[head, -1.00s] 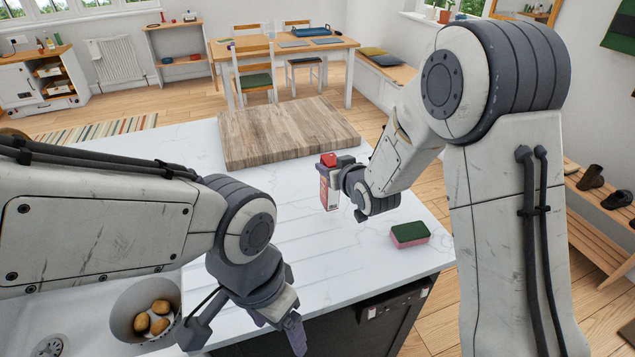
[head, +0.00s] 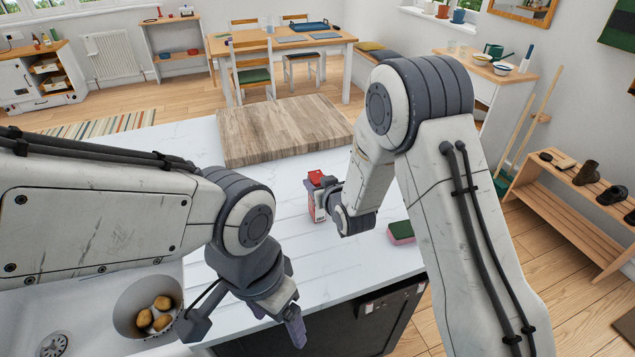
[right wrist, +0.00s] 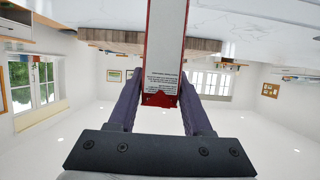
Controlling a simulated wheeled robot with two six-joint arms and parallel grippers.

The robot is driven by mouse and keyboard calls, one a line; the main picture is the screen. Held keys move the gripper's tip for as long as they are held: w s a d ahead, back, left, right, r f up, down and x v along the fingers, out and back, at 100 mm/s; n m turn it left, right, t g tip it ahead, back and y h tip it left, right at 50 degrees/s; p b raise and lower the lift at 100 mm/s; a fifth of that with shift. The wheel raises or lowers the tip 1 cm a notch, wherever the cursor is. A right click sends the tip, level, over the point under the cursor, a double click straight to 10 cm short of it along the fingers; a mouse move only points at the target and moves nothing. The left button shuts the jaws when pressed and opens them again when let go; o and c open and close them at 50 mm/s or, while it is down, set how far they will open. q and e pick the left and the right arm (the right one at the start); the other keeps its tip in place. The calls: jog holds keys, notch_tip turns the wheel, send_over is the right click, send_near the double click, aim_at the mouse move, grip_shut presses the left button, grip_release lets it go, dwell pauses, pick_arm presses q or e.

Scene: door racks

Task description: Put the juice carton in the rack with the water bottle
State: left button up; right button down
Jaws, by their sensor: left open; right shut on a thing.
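The juice carton (head: 319,209) is red and white and stands upright in the head view, above or on the white counter; I cannot tell if it touches. My right gripper (head: 316,190) is shut on it. In the right wrist view the carton (right wrist: 163,60) sits between the two fingers of the right gripper (right wrist: 163,100), its white printed side and red end showing. My left gripper (head: 283,325) is open and empty, low over the counter's front edge. I see no door rack and no water bottle that I can make out for sure.
A wooden board (head: 275,130) lies on the counter (head: 180,143) behind the carton. A green and pink sponge (head: 401,232) lies to its right. Beyond the counter are a dining table (head: 275,45) and a shoe bench (head: 560,200).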

jog(key=shift+c, duration=1.6)
grip_release()
jog(key=shift+f, duration=0.1)
jog(key=shift+r, duration=0.2)
jog(key=b+v, duration=1.2)
jog(key=b, duration=0.1)
